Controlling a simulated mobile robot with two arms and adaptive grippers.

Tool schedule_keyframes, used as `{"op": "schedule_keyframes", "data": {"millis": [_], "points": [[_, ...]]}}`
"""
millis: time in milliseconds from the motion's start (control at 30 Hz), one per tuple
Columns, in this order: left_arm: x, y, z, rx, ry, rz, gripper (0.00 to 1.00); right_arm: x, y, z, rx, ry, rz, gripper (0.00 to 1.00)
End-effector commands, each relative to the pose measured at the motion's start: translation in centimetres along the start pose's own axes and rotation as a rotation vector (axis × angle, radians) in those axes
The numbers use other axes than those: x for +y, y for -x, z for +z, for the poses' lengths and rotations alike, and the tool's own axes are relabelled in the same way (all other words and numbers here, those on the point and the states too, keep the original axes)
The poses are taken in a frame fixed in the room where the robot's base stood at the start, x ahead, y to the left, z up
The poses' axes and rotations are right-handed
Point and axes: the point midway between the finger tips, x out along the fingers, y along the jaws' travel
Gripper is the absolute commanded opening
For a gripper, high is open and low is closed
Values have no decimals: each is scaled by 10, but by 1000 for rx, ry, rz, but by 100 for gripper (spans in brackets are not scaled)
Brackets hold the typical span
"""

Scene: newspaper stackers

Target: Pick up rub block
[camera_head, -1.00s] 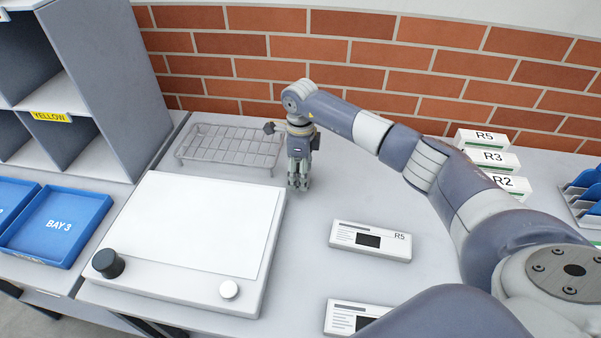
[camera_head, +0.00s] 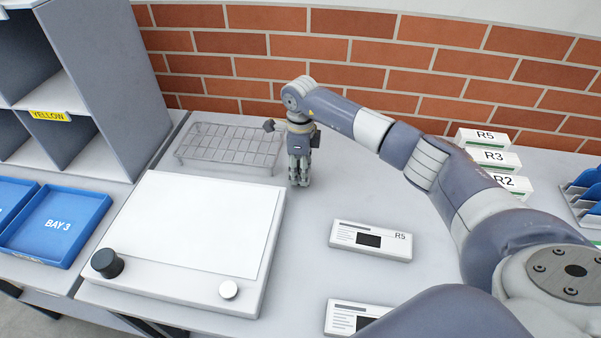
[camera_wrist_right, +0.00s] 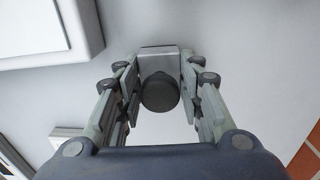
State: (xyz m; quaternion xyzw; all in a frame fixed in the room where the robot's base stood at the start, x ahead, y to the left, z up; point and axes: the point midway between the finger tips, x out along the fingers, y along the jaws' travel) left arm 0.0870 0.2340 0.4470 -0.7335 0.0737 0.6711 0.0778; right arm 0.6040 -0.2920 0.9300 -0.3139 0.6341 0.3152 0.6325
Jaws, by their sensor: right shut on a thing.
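The rub block (camera_wrist_right: 160,92) shows in the right wrist view as a dark rounded knob with a grey block at its far side. My right gripper (camera_head: 299,181) points down at the table behind the white board, to the right of the wire rack. It is shut on the rub block, with fingers on both sides of the dark knob in the wrist view. In the head view the fingers hide the block. I cannot tell whether the block touches the table. My left gripper is not in view.
A white-topped board (camera_head: 205,222) with a black knob (camera_head: 107,263) lies at front left. A wire rack (camera_head: 228,148) stands left of the gripper. A label box R5 (camera_head: 370,241) lies to the right. A brick wall (camera_head: 340,50) closes the back.

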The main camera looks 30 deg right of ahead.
Motion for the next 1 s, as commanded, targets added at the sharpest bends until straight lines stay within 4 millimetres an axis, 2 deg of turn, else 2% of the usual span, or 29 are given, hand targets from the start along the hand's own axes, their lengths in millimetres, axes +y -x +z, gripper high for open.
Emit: {"op": "schedule_keyframes", "data": {"millis": [167, 667, 1000], "points": [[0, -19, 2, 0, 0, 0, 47, -2, 26, 1, -6, 1, -8, 0], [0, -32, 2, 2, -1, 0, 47, 64, 32, -10, -3, 3, -4, 0], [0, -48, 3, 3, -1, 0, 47, 117, 36, -19, -4, 4, -3, 0]]}}
